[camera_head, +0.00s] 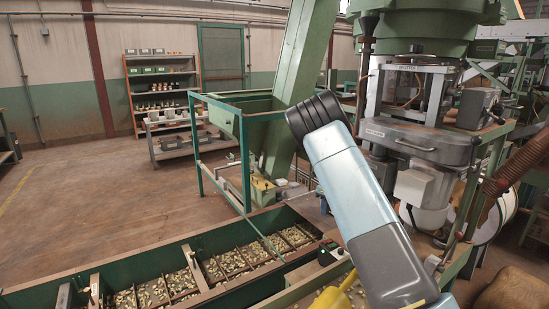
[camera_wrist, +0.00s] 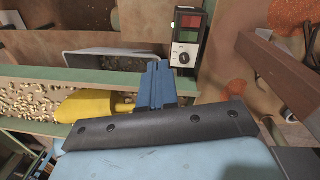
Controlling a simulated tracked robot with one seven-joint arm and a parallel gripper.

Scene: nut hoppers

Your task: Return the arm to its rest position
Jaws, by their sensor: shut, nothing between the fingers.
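My arm (camera_head: 355,185) rises in front of the machine in the head view, bent at a dark ribbed joint near the top and running down to the lower right edge. My gripper is not clearly seen there. In the wrist view my gripper (camera_wrist: 155,84) shows as two blue fingers pressed together, shut and empty. A yellow scoop (camera_wrist: 88,106) lies just left of the fingers in that view, its handle end close to them; I cannot tell if they touch. The scoop also shows at the bottom of the head view (camera_head: 337,296).
A green hopper trough (camera_head: 140,270) with nuts in compartments runs along the bottom. A control box (camera_wrist: 185,42) with a knob and green light is close beyond the fingers. A sorting machine (camera_head: 420,140) stands right. Open floor (camera_head: 80,210) lies left; shelves stand behind.

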